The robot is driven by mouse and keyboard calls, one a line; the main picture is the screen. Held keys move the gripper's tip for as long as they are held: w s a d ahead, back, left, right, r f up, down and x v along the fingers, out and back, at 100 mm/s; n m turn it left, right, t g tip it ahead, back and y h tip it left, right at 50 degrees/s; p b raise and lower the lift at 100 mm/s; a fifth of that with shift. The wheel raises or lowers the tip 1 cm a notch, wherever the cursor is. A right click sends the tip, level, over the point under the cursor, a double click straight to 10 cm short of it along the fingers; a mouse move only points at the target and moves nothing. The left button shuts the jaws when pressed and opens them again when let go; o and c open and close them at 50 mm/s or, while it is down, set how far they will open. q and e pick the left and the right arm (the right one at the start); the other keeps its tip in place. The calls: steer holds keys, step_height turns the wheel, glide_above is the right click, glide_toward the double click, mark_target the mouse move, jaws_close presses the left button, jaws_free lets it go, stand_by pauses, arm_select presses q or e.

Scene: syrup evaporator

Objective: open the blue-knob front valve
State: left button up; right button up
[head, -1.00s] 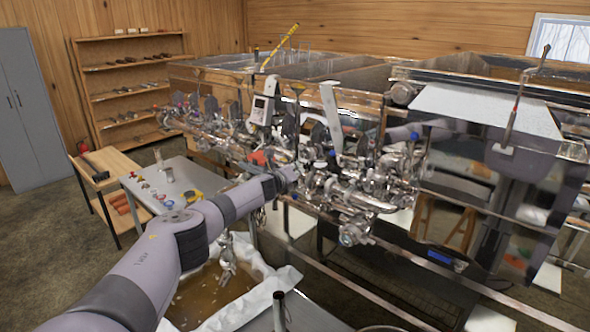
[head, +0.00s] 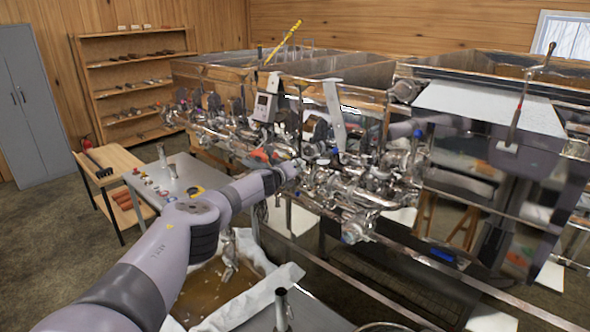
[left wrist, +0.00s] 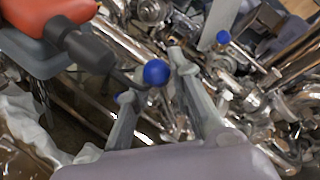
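In the left wrist view a round blue knob (left wrist: 155,73) on a dark stem lies in the gap between the fingertips of my left gripper (left wrist: 153,77). The fingers stand apart; I cannot tell whether either one touches the knob. A second blue knob (left wrist: 223,37) on a metal lever is farther off to the upper right. A smaller blue spot is partly hidden by the left finger. In the head view my left gripper (head: 298,168) is among the shiny valves and pipes (head: 350,185) at the evaporator's front, its fingers hard to make out. My right gripper is not in view.
An orange part with a black handle (left wrist: 85,50) is close to the left finger. The steel evaporator (head: 345,92) stands behind the pipes. A steel side table (head: 160,182) is at left, and a lined basin of brown liquid (head: 205,292) lies below my arm.

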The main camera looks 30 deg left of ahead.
arm_select(q)
steer(key=o, duration=0.3)
steer(key=shift+f, duration=0.1)
steer(key=v, duration=1.2)
stand_by(0.4)
